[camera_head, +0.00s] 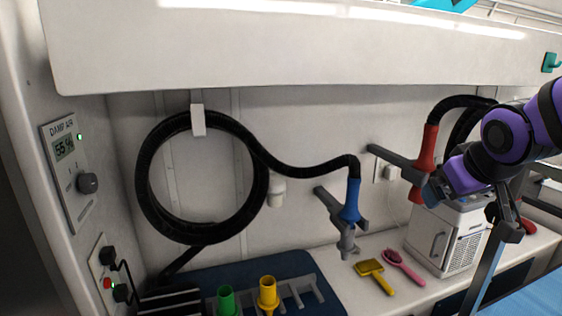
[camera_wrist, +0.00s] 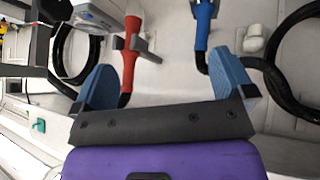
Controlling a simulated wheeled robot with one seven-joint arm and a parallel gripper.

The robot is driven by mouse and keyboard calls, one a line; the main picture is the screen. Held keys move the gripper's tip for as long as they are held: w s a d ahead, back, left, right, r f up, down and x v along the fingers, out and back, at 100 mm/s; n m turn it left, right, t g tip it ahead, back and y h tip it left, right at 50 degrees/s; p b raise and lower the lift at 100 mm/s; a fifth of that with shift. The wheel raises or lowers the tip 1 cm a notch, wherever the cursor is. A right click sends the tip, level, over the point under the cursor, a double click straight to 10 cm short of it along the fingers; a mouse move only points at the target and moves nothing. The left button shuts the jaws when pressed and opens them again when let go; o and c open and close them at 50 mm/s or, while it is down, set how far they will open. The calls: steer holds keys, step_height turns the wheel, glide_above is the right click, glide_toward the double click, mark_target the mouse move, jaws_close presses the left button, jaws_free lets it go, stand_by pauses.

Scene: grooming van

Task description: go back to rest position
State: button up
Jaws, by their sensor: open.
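My gripper (camera_head: 436,188) is at the right in the head view, at the end of my purple arm, in front of the lower part of the red dryer nozzle (camera_head: 425,160). In the wrist view my gripper (camera_wrist: 165,80) has its two blue fingers spread wide, with nothing held between them. The red nozzle (camera_wrist: 130,55) appears beyond the fingers there, in a grey holder on the wall. The blue nozzle (camera_head: 352,200) hangs in its own grey holder further left; it also shows in the wrist view (camera_wrist: 203,25). The gap between my fingers and the red nozzle is hard to judge.
A white cabinet (camera_head: 445,235) stands on the counter below my arm. A yellow brush (camera_head: 374,275) and a pink brush (camera_head: 403,266) lie beside it. Green (camera_head: 228,299) and yellow (camera_head: 268,292) cups stand by a grey rack. A coiled black hose (camera_head: 143,180) hangs on the wall. An overhead cabinet (camera_head: 300,55) juts out above.

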steer(key=s+a+r+m+g+y, duration=0.1)
steer(key=s+r+m+g, duration=0.1)
steer(key=s, duration=1.3)
steer(key=shift+s+r+g, duration=0.2)
steer(key=shift+r+g, duration=0.05)
steer(key=shift+g, duration=0.05)
stand_by(1.9)
